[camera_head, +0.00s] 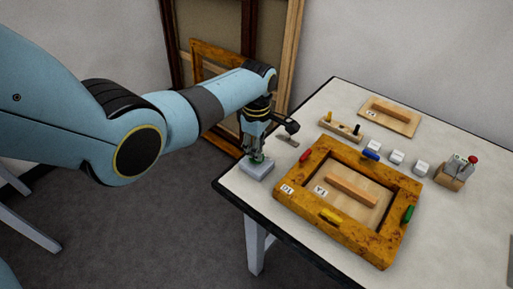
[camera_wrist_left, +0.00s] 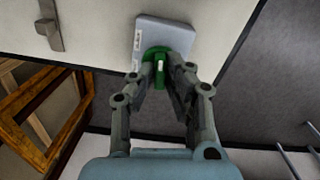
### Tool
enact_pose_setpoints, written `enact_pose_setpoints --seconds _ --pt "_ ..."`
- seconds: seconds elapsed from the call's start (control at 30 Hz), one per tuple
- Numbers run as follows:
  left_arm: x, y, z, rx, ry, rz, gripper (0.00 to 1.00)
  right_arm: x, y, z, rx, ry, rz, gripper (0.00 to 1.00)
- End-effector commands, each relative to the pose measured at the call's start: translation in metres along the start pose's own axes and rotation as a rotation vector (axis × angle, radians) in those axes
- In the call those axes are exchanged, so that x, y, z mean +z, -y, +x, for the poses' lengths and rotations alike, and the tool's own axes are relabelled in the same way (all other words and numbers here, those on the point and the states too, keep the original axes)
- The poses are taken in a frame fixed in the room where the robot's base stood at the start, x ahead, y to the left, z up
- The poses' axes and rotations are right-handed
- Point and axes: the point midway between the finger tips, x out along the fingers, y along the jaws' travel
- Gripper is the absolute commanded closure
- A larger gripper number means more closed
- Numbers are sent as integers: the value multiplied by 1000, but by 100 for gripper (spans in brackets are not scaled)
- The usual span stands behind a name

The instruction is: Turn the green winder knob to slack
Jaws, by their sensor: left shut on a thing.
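The green winder knob (camera_wrist_left: 158,55) sits on a pale grey block (camera_wrist_left: 150,32) at the table edge. A white line shows on the knob, with small marks on the block beside it. My left gripper (camera_wrist_left: 168,68) is shut on the knob from above, one finger on each side. In the head view the left gripper (camera_head: 256,156) points down onto the grey block (camera_head: 256,170) at the table's left corner, and hides most of the knob. My right gripper is in neither view.
A burl-wood frame (camera_head: 289,208) with coloured clips lies to the right of the block. A small metal latch-like piece (camera_head: 288,140) lies behind. White cubes (camera_head: 397,157), a wooden rack (camera_head: 341,127) and a red-knobbed device (camera_head: 450,182) stand further back. Frames lean on the wall.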

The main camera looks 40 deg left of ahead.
Motion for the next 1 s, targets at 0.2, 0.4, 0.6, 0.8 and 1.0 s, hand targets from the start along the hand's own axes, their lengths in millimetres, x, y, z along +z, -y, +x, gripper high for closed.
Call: enact_pose_setpoints --seconds 0.2,0.4,0.6,0.8,1.0 --pt "0 0 0 1 0 -203 100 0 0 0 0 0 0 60" --pt "0 0 0 1 0 -393 100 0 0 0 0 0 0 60" --pt "0 0 0 1 1 -583 100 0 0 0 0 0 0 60" --pt "0 -1 0 1 1 -773 100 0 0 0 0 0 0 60" --pt "0 -1 0 1 1 -962 100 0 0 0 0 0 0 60"
